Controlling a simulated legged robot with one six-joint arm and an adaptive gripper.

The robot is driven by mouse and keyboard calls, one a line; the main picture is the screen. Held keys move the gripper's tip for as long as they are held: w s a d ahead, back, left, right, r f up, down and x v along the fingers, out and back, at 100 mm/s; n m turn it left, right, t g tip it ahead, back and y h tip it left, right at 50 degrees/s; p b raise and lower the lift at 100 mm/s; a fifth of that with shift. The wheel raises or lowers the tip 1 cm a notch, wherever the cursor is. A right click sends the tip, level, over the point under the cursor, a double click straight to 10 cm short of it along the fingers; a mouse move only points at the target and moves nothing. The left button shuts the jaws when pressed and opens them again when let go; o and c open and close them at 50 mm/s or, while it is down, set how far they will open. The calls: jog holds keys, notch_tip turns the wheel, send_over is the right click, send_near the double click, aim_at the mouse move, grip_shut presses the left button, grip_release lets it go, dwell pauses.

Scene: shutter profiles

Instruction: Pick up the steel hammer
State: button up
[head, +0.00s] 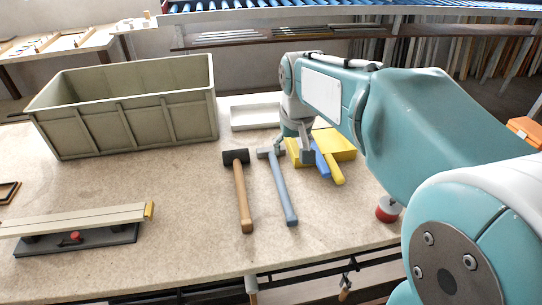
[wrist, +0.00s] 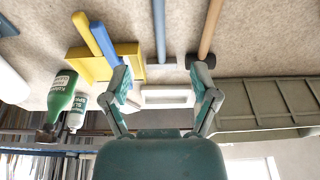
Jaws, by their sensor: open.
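The steel hammer (head: 282,190) lies flat on the table, with a grey head at the far end and a blue-grey handle pointing toward me. In the wrist view its handle (wrist: 160,28) shows at the top, between the lines of my fingers. My gripper (head: 293,142) is above the table near the hammer's head end, slightly right of it in the head view. In the wrist view my gripper (wrist: 162,75) has its two fingers spread wide with nothing between them. I cannot tell the exact height above the hammer.
A mallet (head: 243,195) with a wooden handle lies close left of the hammer. A yellow holder (head: 338,143) with blue and yellow tools is close right. A grey-green crate (head: 130,115), a white tray (head: 255,112) and a profile fixture (head: 80,220) are also on the table. Bottles (wrist: 62,98) show in the wrist view.

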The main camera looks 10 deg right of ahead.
jog(key=w+f+g, duration=0.2)
jog(key=w+f, duration=0.4)
jog(key=w, duration=0.3)
send_over(277, 170)
notch_tip(277, 170, down, 6)
jog(key=shift+g, duration=0.3)
jog(key=f, duration=0.5)
jog(key=shift+s+a, duration=0.15)
jog(key=shift+a, duration=0.05)
jog(key=f, duration=0.5)
jog(key=shift+d+f, duration=0.2)
jog(key=shift+f, duration=0.1)
jog(key=shift+c, duration=0.3)
grip_shut()
